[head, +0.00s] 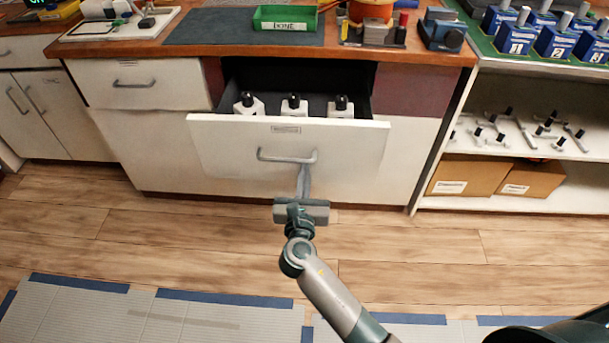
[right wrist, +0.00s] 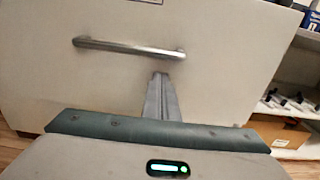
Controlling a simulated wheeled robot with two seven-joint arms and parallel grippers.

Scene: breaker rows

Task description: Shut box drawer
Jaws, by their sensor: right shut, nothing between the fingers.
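The box drawer (head: 220,148) is pulled out of the bench in the head view, with a white front and a grey bar handle (head: 287,158). Three white boxes with black knobs (head: 294,104) stand in a row inside it. My right gripper (head: 304,180) is shut and empty. Its fingertips are at the drawer front, just below the right end of the handle. The right wrist view shows the shut fingers (right wrist: 160,85) close under the handle (right wrist: 128,47); I cannot tell whether they touch the front. My left gripper is not in view.
The wooden benchtop (head: 160,48) holds a green tray (head: 285,18), a dark mat and tools. A closed drawer (head: 135,83) is at left. Open shelves (head: 500,203) with cardboard boxes (head: 468,176) stand at right.

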